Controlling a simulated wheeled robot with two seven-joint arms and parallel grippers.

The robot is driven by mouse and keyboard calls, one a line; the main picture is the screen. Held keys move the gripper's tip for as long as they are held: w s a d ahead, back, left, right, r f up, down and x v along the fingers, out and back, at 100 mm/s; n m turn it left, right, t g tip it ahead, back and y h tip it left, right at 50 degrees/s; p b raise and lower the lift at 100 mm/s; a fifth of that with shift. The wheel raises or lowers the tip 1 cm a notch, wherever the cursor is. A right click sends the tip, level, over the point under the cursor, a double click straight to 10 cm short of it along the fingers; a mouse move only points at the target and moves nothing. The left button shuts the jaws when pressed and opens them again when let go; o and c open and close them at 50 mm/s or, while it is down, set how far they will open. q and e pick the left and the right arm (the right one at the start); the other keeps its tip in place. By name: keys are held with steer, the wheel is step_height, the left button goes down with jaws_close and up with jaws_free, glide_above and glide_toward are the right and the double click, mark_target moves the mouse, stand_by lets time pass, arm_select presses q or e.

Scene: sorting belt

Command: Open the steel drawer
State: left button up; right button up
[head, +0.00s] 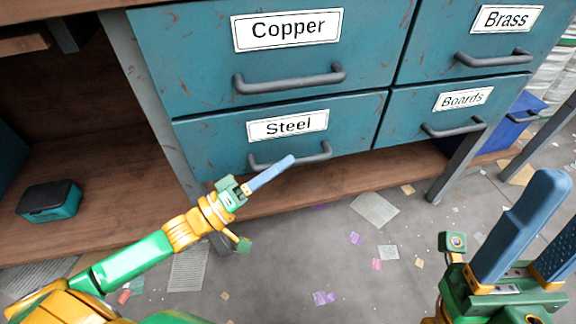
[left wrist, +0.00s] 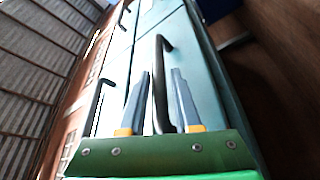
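The steel drawer (head: 220,135) is a worn teal drawer with a white "Steel" label (head: 288,125), at the lower left of the cabinet. It looks shut, its front level with its neighbours. Its dark bar handle (head: 318,154) is partly hidden by my left gripper (head: 285,162), whose blue fingers reach up to it. In the left wrist view, a dark handle (left wrist: 160,75) stands between the two spread fingertips of my left gripper (left wrist: 160,75), with gaps visible beside it. My right gripper (head: 535,220) is open and empty at the lower right, away from the cabinet.
The copper drawer (head: 375,40) is above, the brass drawer (head: 440,50) upper right, the boards drawer (head: 400,110) to the right. Cabinet legs (head: 460,160) and a blue bin (head: 515,125) stand at right. A small teal box (head: 50,201) sits on the left shelf. Paper scraps litter the floor.

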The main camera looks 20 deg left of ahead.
arm_select(q)
steer(key=shift+x, duration=0.9)
jaws_close()
stand_by(0.8)
